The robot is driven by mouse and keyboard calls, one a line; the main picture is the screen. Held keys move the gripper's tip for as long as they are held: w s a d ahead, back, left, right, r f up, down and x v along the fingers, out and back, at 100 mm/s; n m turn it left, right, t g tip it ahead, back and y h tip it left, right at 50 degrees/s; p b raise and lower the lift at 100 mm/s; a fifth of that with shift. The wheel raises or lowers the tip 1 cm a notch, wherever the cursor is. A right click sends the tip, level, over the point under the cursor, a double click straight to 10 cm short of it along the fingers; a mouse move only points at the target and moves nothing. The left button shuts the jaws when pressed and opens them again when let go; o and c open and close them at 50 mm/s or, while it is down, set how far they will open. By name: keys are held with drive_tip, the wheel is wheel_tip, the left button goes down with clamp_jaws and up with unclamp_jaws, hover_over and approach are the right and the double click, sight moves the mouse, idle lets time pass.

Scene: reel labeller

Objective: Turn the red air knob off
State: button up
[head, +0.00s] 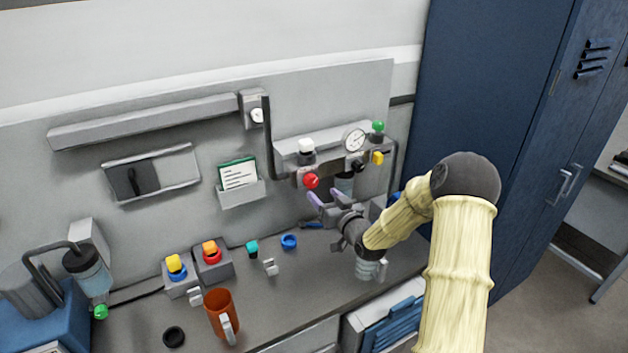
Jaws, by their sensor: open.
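The red air knob (311,181) sits on the front of the grey air unit (290,149) on the back panel, near the unit's lower left. Which way the knob is turned is too small to tell. My gripper (315,199) is just below the knob, with its two purple-grey fingers pointing up and left toward the panel. The fingers are open, and nothing shows between them. The fingertips look close to the knob, but I cannot tell whether they touch it.
A round gauge (354,139), a green knob (378,126) and a yellow knob (377,158) are right of the red knob. An orange mug (221,314) and button boxes (211,257) stand on the bench at left. A blue locker (480,90) rises at right.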

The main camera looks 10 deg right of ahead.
sight(313, 183)
drive_tip(key=p+x, duration=0.2)
drive_tip(key=x, duration=0.4)
drive_tip(key=shift+w+a, duration=0.15)
drive_tip(key=shift+w, duration=0.25)
drive_tip(key=shift+f, duration=0.1)
drive_tip(key=shift+c, duration=0.5)
drive_tip(key=shift+s, duration=0.1)
drive_tip(key=c, duration=0.9)
